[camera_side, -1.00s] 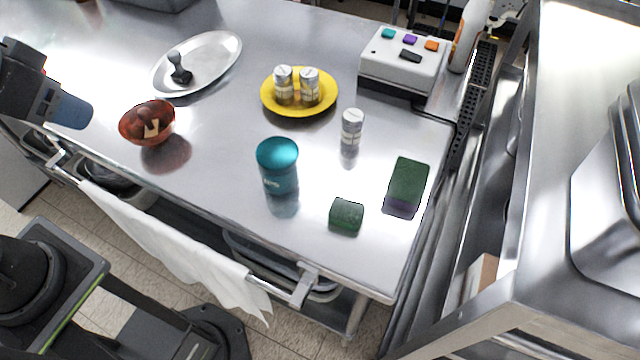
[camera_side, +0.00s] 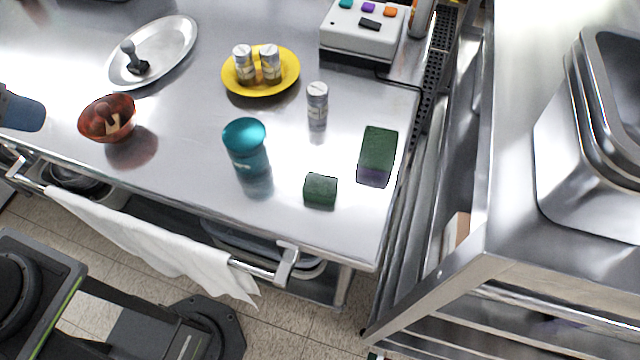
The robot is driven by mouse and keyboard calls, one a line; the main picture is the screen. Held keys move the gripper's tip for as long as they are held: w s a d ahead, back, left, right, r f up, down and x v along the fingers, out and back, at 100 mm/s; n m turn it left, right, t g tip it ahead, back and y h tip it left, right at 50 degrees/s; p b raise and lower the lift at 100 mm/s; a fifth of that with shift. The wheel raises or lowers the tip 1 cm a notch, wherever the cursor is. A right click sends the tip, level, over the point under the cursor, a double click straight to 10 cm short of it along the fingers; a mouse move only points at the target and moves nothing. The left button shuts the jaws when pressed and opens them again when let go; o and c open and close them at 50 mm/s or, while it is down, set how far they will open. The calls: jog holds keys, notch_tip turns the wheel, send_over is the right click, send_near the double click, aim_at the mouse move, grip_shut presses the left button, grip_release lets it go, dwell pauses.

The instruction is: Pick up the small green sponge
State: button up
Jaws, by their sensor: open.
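The small green sponge (camera_side: 320,190) is a dark green block lying on the steel counter (camera_side: 205,185) near its front right corner. A larger green sponge (camera_side: 378,152) with a purplish lower layer lies behind it to the right, apart from it. Nothing covers the small sponge, and nothing touches it. My gripper's fingers are not in view. Only a dark, blue-capped part of my arm shows at the left edge, far from the sponge.
A teal cup (camera_side: 246,148) stands left of the sponge. A shaker (camera_side: 317,105) stands behind it. A yellow plate (camera_side: 284,88) holds two shakers. A brown bowl (camera_side: 90,125), an oval platter (camera_side: 180,40) and a button box (camera_side: 350,38) are farther off. Bare counter surrounds the sponge.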

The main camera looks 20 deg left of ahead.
jog(key=o, duration=0.3)
jog(key=m+g, duration=0.6)
jog(key=m, duration=1.1)
send_over(321, 184)
notch_tip(321, 184, down, 9)
jog(key=f, duration=0.8)
jog(key=shift+s+a, duration=0.1)
jog(key=shift+a, duration=0.15)
jog(key=shift+d+f, duration=0.2)
jog(key=shift+f, duration=2.6)
